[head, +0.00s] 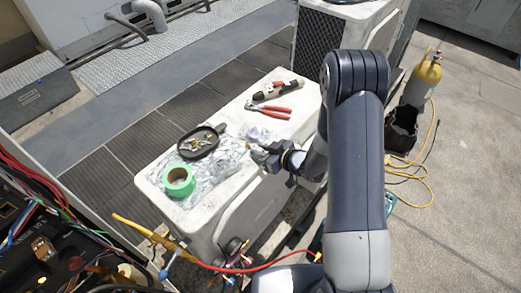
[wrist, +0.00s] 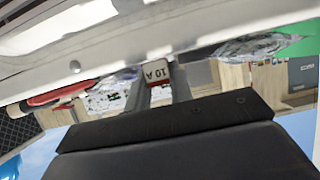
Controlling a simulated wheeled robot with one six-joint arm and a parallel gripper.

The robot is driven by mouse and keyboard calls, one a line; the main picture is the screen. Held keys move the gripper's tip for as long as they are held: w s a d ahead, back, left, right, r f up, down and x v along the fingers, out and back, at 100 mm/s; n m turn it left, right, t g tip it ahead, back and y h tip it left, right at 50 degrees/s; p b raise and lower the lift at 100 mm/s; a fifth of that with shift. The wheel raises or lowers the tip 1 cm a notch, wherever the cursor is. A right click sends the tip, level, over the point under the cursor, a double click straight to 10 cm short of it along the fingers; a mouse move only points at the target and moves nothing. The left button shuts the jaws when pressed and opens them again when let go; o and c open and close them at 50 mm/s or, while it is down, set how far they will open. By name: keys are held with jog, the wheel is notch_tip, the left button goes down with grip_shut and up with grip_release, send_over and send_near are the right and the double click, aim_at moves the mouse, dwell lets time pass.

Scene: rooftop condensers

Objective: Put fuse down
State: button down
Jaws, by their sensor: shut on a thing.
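The fuse (wrist: 157,71) shows in the wrist view as a small red and white piece marked "10 A". It sits between the two fingers of my gripper (wrist: 160,88), which is shut on it. In the head view my gripper (head: 259,149) is low over the white condenser top (head: 226,116), beside a clear plastic bag (head: 258,132). The fuse cannot be made out clearly there. I cannot tell whether it touches the surface.
A black tray (head: 214,130) with small parts, a green tape roll (head: 179,190) and crumpled clear plastic (head: 226,160) lie left of my gripper. Red-handled pliers (head: 271,109) and a dark tool (head: 265,95) lie behind. Open wiring (head: 45,245) is at lower left.

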jog(key=shift+f, duration=0.15)
jog(key=c, duration=1.5)
grip_release()
jog(key=shift+c, duration=0.2)
